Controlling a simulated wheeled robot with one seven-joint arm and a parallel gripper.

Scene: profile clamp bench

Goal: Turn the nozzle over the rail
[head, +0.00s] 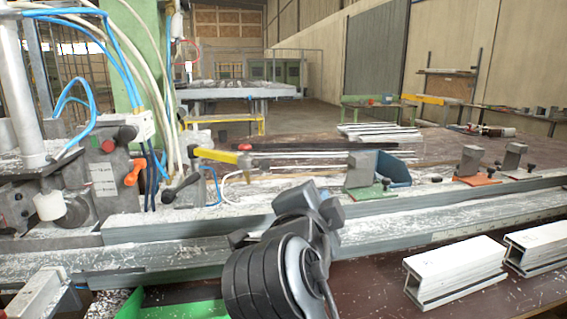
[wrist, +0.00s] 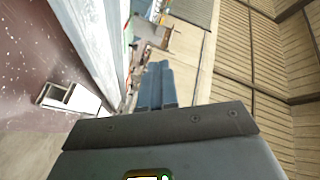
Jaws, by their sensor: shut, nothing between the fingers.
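The long grey metal rail (head: 450,215) runs across the bench, dusted with white shavings. A short yellow arm (head: 217,156) with a grey end and a red-and-black tip sticks out to the right behind the rail at left. It may be the nozzle, but I cannot tell for sure. My gripper (head: 318,203) is in front of the rail at the middle of the head view, right of the yellow arm and apart from it. In the wrist view my gripper's two grey fingers (wrist: 157,72) are together with nothing between them. My arm hides part of the rail.
A machine with an orange handle (head: 133,172) and a black lever (head: 181,187) stands at left, with blue hoses above. Clamp blocks on a green plate (head: 370,193) and an orange plate (head: 477,180) sit behind the rail. White profiles (head: 455,270) lie at front right.

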